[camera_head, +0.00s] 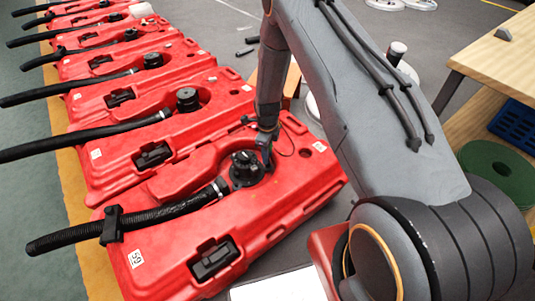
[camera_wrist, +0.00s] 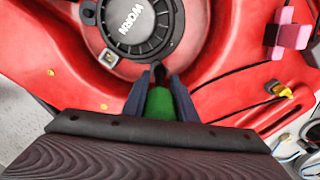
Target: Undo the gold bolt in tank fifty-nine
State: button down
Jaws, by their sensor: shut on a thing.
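The red tank marked 59 (camera_head: 165,245) lies nearest me in the head view. A round black cap (camera_head: 245,168) sits on its top; in the wrist view this cap (camera_wrist: 138,22) reads "WORN". A small pale square with a brownish-gold centre (camera_wrist: 109,58) is at the cap's lower left rim. A yellow fitting (camera_wrist: 279,89) lies on the red surface at right; I cannot tell which is the gold bolt. My gripper (camera_wrist: 159,78) is shut on a green thing with a dark tip (camera_wrist: 159,102), just below the cap. In the head view the fingers are hard to make out.
A black ribbed hose (camera_head: 160,212) runs left from the cap. Several similar red tanks stand in a row behind. A pink block (camera_wrist: 290,35) and a thin black cord show in the wrist view. A wooden table (camera_head: 495,55) stands at right.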

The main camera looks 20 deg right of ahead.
jog(key=shift+f, duration=0.25)
dwell(0.3)
jog(key=n, duration=1)
jog(key=shift+s+r, duration=0.1)
jog(key=shift+n, duration=0.4)
jog(key=shift+n, duration=1.1)
jog(key=shift+m, duration=0.7)
jog(key=shift+r+p, duration=1.4)
jog(key=shift+r, duration=1.1)
